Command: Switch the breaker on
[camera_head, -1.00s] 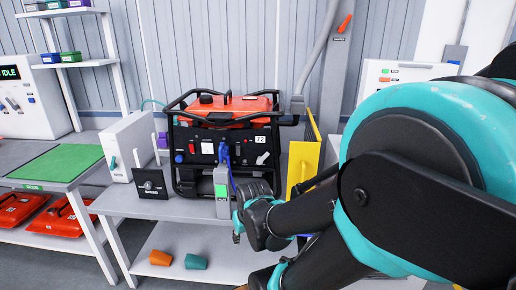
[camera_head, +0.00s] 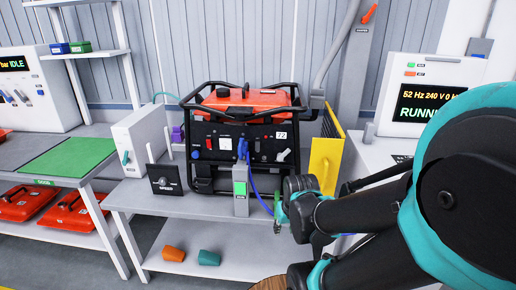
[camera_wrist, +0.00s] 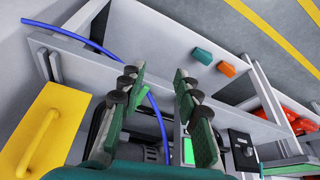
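The generator (camera_head: 236,135) has an orange top, a black frame and a front panel with several switches. A blue plug (camera_head: 242,148) with a blue cable sits at the panel. I cannot tell which panel part is the breaker. A grey post (camera_head: 241,200) with a green face stands in front of the generator; the green face also shows in the wrist view (camera_wrist: 188,151). My gripper (camera_head: 279,212) is just right of this post, apart from the panel. In the wrist view my gripper (camera_wrist: 160,75) has its two fingers spread, with nothing held; the blue cable (camera_wrist: 155,112) passes behind them.
A yellow panel (camera_head: 325,160) stands right of the generator. A display (camera_head: 430,103) at the right reads RUNNING and 240 V, partly hidden by my arm. A black SPEED dial (camera_head: 165,180) stands left. Orange and teal cups (camera_head: 173,253) lie on the lower shelf.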

